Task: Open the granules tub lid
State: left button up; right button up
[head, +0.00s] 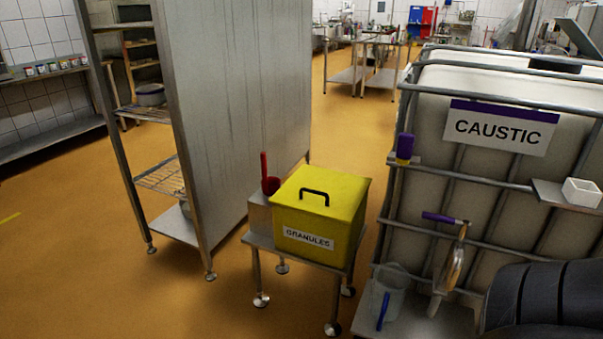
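A yellow square tub labelled GRANULES (306,250) stands on a small metal stand in the middle of the head view. Its yellow lid (340,185) lies flat and closed on top. A black bar handle (314,193) stands up from the lid. A dark arm part of mine shows at the lower right corner. Neither of my grippers is in view.
A red scoop (268,178) stands in a grey holder left of the tub. A tall steel rack (240,90) rises behind it to the left. A caged white CAUSTIC tank (470,100) stands close on the right, with a clear jug (388,293) below. Floor in front is free.

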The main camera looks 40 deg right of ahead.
aim_at(337, 196)
jog(key=z, duration=0.75)
jog(key=i, duration=1.75)
jog(key=z, duration=1.05)
